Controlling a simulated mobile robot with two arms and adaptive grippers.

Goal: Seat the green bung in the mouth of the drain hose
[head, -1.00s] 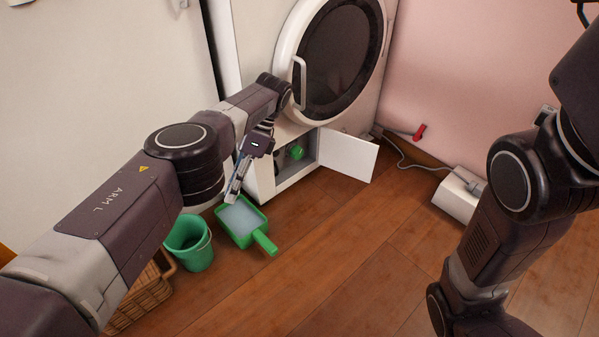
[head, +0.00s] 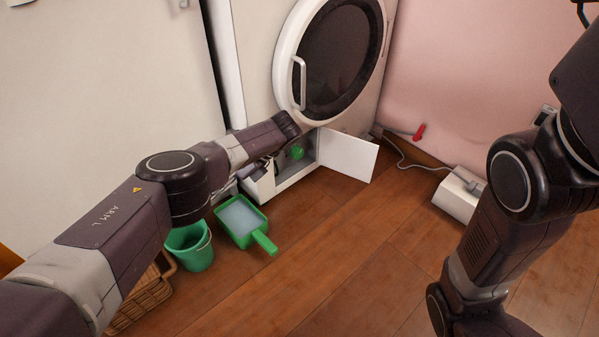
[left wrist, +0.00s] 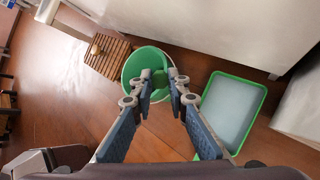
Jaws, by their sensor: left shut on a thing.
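My left gripper (left wrist: 161,84) shows in the left wrist view with its fingertips closed on a small green piece, which looks like the green bung (left wrist: 160,79); it blends with the green bucket behind it. In the head view my left forearm hides most of this gripper, low at the front left of the white machine. A round green knob (head: 296,152) sits inside the machine's open lower compartment (head: 308,165). I cannot make out the drain hose or its mouth; my arm covers part of that compartment. My right gripper is out of view.
A green-rimmed tray with a handle (head: 262,240) holds pale liquid on the wooden floor. A green bucket (head: 195,262) and wicker basket (head: 140,302) stand left of it. The white compartment door (head: 349,157) hangs open. A white box (head: 455,199) with a cord stands right.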

